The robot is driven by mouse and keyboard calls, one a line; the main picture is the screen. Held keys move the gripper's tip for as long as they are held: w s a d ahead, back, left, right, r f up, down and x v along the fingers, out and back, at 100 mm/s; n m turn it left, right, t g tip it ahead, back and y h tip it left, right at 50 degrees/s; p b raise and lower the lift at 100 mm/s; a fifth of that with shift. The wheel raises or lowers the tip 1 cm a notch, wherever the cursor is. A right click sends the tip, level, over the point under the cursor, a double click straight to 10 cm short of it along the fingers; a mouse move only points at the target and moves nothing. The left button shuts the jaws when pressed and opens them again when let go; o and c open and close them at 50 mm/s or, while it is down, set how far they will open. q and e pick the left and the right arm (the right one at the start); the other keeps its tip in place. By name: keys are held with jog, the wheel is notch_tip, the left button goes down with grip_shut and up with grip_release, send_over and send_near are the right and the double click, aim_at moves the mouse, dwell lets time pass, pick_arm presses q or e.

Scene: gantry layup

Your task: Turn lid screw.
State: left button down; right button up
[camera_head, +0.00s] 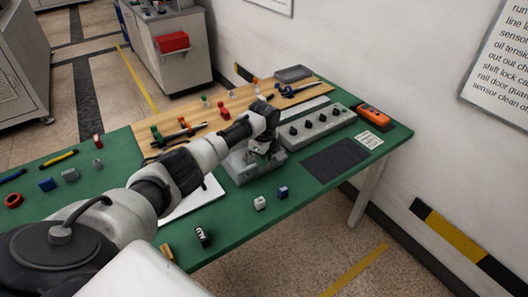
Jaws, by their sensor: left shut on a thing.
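My left arm reaches across the green bench from the lower left. My left gripper (266,153) is shut at the top of a grey metal fixture (242,173) near the middle of the bench. The fingers point down at it and cover what they hold, which appears to be the lid screw. The screw itself is hidden by the gripper, so its turn angle cannot be seen. My right gripper is not in view.
A grey control box (318,125) with black knobs stands right of the fixture. A dark mat (335,158) and an orange device (374,117) lie farther right. A wooden board (215,105) with tools lies behind.

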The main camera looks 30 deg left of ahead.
pick_arm(q)
jog(key=n+p, duration=0.3)
jog(key=n, duration=0.3)
jog(key=shift+r+n, duration=0.1)
jog(key=shift+n, duration=0.2)
jog(key=n+p, duration=0.2)
jog(key=n, duration=0.4)
jog(key=shift+p, duration=0.4)
jog(key=n+p, duration=0.1)
jog(key=n, duration=0.3)
jog(key=n+p, duration=0.1)
jog(key=n, duration=0.2)
jog(key=shift+n, duration=0.3)
jog(key=n, duration=0.3)
jog(key=shift+n+p, duration=0.35)
jog(key=shift+n, duration=1.35)
jog(key=c, duration=1)
grip_release()
